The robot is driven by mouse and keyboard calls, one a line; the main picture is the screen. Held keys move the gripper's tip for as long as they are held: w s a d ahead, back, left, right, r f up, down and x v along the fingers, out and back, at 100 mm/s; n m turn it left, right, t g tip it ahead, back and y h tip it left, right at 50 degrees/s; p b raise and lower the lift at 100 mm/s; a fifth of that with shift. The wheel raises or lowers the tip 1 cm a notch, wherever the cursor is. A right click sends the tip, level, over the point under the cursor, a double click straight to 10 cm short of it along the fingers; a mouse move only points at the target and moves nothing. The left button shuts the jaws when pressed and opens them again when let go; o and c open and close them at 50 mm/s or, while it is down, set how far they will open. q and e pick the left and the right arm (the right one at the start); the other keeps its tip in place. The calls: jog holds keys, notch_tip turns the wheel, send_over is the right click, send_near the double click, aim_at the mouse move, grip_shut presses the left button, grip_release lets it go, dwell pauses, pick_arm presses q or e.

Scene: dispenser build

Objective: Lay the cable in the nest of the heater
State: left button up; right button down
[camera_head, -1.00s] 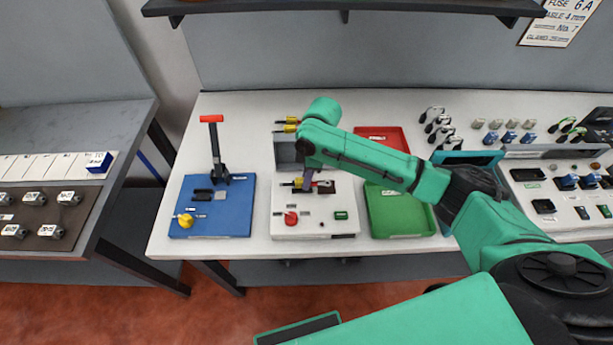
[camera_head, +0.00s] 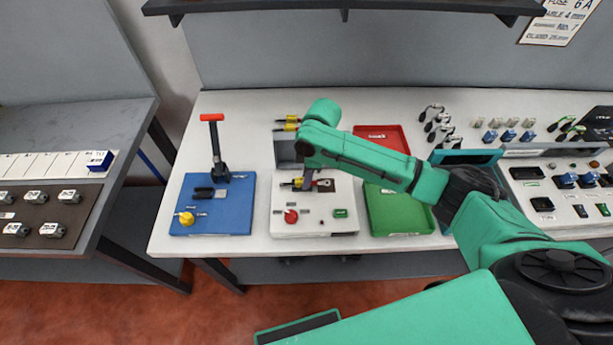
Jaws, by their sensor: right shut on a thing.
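My right gripper (camera_head: 307,184) points down over the heater's upper part and is shut on the cable (camera_head: 297,184), of which a small yellow and red piece shows beside the fingers. The nest is mostly hidden by the gripper, so I cannot tell whether the cable touches it. A dark window shows right of the fingers. My left gripper is not in view.
Left is a blue board (camera_head: 235,212) with a red-handled lever press (camera_head: 216,150) and yellow knob. Right are a green tray (camera_head: 392,226) and a red tray (camera_head: 391,135). Yellow-ended parts lie behind the heater. Several black cables (camera_head: 437,120) lie farther right.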

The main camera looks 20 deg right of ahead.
jog(key=c, duration=0.8)
grip_release()
jog(key=shift+s+f, duration=0.1)
jog(key=shift+f, duration=0.05)
jog(key=shift+o, duration=0.5)
jog(key=shift+f, duration=0.1)
